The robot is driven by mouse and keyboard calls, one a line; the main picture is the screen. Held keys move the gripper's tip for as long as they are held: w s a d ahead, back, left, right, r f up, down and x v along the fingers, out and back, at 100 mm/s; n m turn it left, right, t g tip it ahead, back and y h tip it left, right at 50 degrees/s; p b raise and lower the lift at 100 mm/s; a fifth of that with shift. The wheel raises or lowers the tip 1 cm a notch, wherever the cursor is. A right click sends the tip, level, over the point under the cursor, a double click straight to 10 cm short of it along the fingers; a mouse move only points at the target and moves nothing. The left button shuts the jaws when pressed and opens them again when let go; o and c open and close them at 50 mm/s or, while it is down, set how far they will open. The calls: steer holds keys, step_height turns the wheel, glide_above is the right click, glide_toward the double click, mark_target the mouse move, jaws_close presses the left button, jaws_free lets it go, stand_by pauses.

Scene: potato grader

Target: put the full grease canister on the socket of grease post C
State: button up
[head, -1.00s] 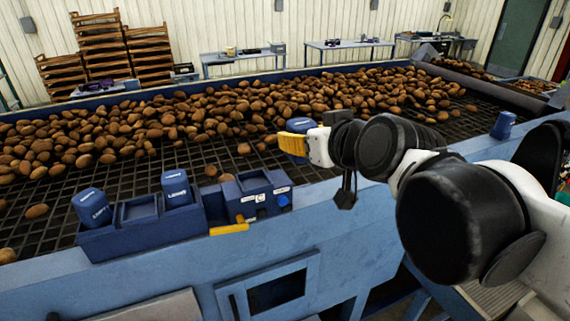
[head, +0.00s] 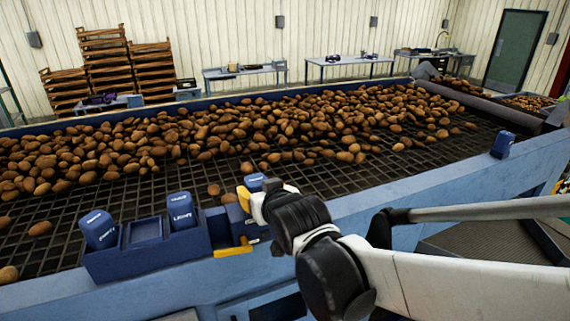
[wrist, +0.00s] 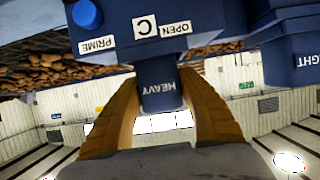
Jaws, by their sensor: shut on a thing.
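My gripper (wrist: 161,88) is shut on a blue canister (wrist: 162,100) marked HEAVY, with a yellow finger on either side. The wrist view is upside down. In it the canister's end meets the edge of grease post C (wrist: 150,55), a blue block with labels C, PRIME and OPEN and a blue knob (wrist: 87,14). I cannot tell if the canister is fully seated; the socket is hidden. In the head view the canister's top (head: 255,182) shows just above my gripper (head: 247,200), over the post, whose front my arm mostly hides.
Left of the post a blue rack (head: 145,262) holds canisters marked EMPTY (head: 98,229) and LIGHT (head: 181,211), with a bare slot between. A yellow lever (head: 232,250) juts from the post's front. Potatoes (head: 300,125) cover the grating behind. Another blue canister-like piece (head: 503,145) stands far right.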

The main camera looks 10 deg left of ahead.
steer(key=shift+s, duration=0.1)
steer(key=shift+f, duration=0.15)
steer(key=o, duration=1.3)
steer(key=shift+r, duration=0.3)
steer(key=shift+s+d, duration=0.2)
steer(key=b+v, duration=0.1)
steer(key=v, duration=1)
steer(key=shift+s, duration=0.2)
